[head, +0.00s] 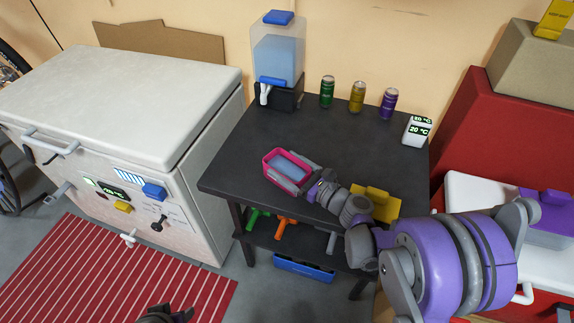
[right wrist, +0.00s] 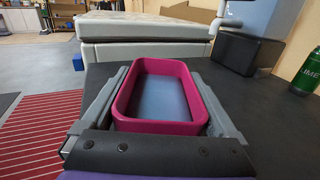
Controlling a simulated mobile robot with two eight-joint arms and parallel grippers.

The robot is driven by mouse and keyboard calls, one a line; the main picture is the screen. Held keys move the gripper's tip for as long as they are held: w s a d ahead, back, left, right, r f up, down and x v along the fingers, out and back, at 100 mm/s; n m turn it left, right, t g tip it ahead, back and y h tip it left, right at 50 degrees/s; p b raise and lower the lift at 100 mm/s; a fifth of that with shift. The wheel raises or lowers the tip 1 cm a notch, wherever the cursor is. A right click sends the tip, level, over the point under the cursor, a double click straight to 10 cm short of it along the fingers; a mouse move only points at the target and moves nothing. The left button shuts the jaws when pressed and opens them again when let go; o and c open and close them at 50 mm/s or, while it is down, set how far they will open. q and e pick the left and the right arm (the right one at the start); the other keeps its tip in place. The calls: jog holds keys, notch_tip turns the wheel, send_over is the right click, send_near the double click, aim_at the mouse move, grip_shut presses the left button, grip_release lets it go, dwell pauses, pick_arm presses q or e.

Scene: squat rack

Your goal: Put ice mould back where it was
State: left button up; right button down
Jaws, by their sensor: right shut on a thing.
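The ice mould (head: 284,170) is a small pink tray with a pale blue inside, over the left front part of the dark table (head: 330,140). My right gripper (head: 291,174) is shut on it, with one grey finger along each long side. In the right wrist view the mould (right wrist: 160,95) looks level between the fingers of my right gripper (right wrist: 160,110). I cannot tell whether its base touches the table. A dark piece at the bottom edge of the head view looks like my left gripper (head: 166,314); its jaws are not clear.
A white chest freezer (head: 130,90) stands left, its lid shut. A water dispenser (head: 278,55), several cans and a temperature display (head: 417,131) stand along the table's back and right. A yellow box (head: 376,203) is at the front right. The table's middle is clear.

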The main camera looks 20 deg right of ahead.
aim_at(305, 179)
grip_release()
jog(key=v, duration=1)
jog(key=shift+s+d+f, duration=0.1)
jog(key=shift+s+d, duration=0.1)
jog(key=shift+s, duration=0.15)
